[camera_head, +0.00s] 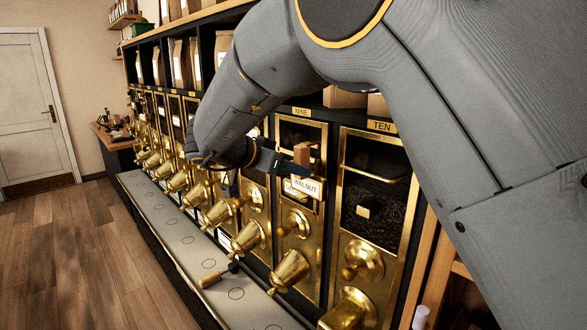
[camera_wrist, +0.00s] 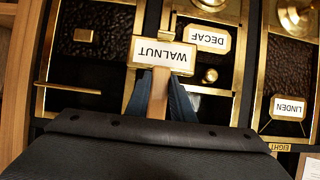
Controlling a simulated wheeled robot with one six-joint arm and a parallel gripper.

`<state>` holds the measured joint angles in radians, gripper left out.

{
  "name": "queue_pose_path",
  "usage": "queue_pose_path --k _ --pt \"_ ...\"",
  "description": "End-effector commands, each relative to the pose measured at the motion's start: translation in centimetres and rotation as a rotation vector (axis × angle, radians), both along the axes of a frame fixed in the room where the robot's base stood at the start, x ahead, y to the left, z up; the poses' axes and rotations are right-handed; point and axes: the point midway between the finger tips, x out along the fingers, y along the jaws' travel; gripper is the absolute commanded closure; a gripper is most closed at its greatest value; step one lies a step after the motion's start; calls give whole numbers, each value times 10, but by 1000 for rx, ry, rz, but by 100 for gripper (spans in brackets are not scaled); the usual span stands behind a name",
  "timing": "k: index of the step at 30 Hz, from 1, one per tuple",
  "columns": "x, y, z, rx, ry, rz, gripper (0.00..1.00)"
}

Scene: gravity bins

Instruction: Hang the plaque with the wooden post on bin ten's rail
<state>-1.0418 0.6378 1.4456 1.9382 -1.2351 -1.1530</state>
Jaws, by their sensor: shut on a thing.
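My gripper (camera_head: 290,163) is shut on the wooden post (camera_head: 302,154) of a brass-framed plaque reading WALNUT (camera_head: 306,187). In the wrist view the blue fingers (camera_wrist: 160,100) close on the post (camera_wrist: 158,90), and the plaque (camera_wrist: 162,54) shows upside down past their tips. The plaque is held in front of bin nine, left of bin ten (camera_head: 375,205) in the head view. Bin ten's rail (camera_wrist: 68,89) is a thin brass bar at the left of the wrist view, with no plaque on it. The held plaque is apart from that rail.
A DECAF plaque (camera_wrist: 208,39) hangs on the bin beside the held one, close to it. A LINDEN plaque (camera_wrist: 288,107) hangs on bin eight. Brass spouts (camera_head: 290,268) jut out below the bins, above a grey ledge (camera_head: 190,235). Floor to the left is clear.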

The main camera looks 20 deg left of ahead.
Motion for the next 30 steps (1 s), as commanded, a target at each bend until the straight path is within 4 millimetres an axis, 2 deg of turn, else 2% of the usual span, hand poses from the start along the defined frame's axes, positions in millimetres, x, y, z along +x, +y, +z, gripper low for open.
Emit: queue_pose_path --k 30 --pt "-32 -77 1 -1 -1 1 100"
